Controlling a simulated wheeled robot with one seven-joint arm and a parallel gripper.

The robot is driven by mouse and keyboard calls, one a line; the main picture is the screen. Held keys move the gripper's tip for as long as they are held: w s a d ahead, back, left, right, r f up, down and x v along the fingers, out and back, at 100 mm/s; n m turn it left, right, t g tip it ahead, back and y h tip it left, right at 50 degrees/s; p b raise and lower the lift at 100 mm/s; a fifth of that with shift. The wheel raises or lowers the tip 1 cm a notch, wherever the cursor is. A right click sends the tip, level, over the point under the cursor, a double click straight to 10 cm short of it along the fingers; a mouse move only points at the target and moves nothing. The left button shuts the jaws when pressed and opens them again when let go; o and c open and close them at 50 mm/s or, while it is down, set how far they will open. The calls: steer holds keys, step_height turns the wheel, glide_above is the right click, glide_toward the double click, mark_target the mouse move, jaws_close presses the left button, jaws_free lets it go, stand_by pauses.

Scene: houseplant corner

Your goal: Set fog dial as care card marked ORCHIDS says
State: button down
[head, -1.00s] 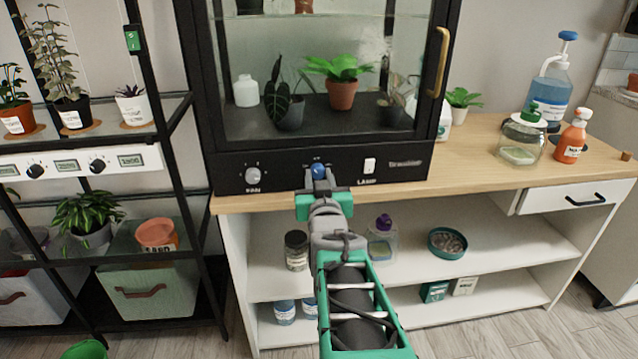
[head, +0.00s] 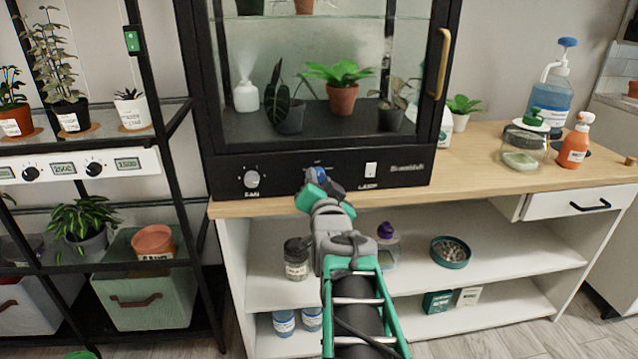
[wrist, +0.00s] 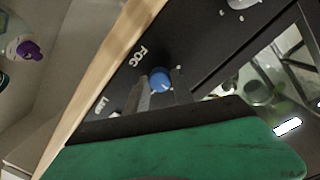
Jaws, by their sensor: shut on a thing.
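The blue fog dial (head: 318,171) is on the black front panel of the glass cabinet, between the fan knob (head: 252,179) and the lamp switch (head: 370,169). In the wrist view the blue dial (wrist: 160,79) sits between my fingers, near the lettering that reads FOG. My gripper (wrist: 160,90) is shut on the dial and looks rolled to one side in the head view (head: 322,182). The dial's pointer and scale marks cannot be read. No card marked ORCHIDS can be made out. Faint mist rises from a white bottle (head: 246,96) inside the cabinet.
The wooden counter (head: 470,165) holds a blue pump bottle (head: 549,98), a glass jar (head: 525,150) and an orange spray bottle (head: 574,146) at the right. A black plant rack (head: 182,130) stands at the left. Shelves with jars lie below the counter.

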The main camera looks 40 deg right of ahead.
stand_by(0.4)
steer(key=c, duration=1.1)
jaws_free()
